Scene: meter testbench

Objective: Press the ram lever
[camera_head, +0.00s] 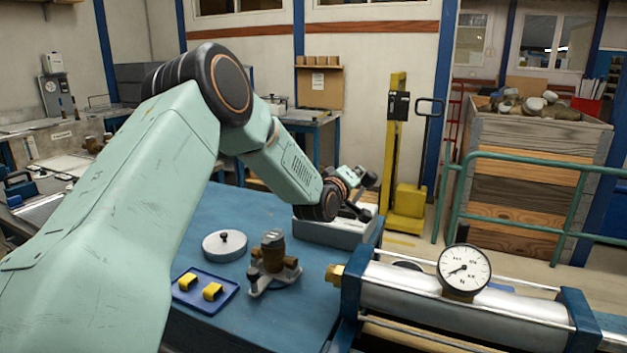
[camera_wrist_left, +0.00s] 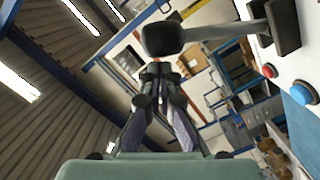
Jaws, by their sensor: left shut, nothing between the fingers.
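The ram lever (camera_wrist_left: 225,34) shows at the top right of the left wrist view, with a black knob (camera_wrist_left: 161,38) on its end and a dark mount at its right. My left gripper (camera_wrist_left: 156,72) is shut and empty. In that picture its fingertips lie just below the knob; whether they touch it I cannot tell. In the head view the left gripper (camera_head: 367,178) is small and far out, over the grey box (camera_head: 330,232) at the table's far right corner. The lever cannot be made out clearly there. My right gripper is not in view.
A red button (camera_wrist_left: 269,70) and a blue button (camera_wrist_left: 305,92) sit beside the lever. On the blue table stand a round lidded disc (camera_head: 224,246), a brass meter (camera_head: 273,255) and a blue tray (camera_head: 215,301) with yellow pieces. A cylinder with a gauge (camera_head: 464,270) lies at right.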

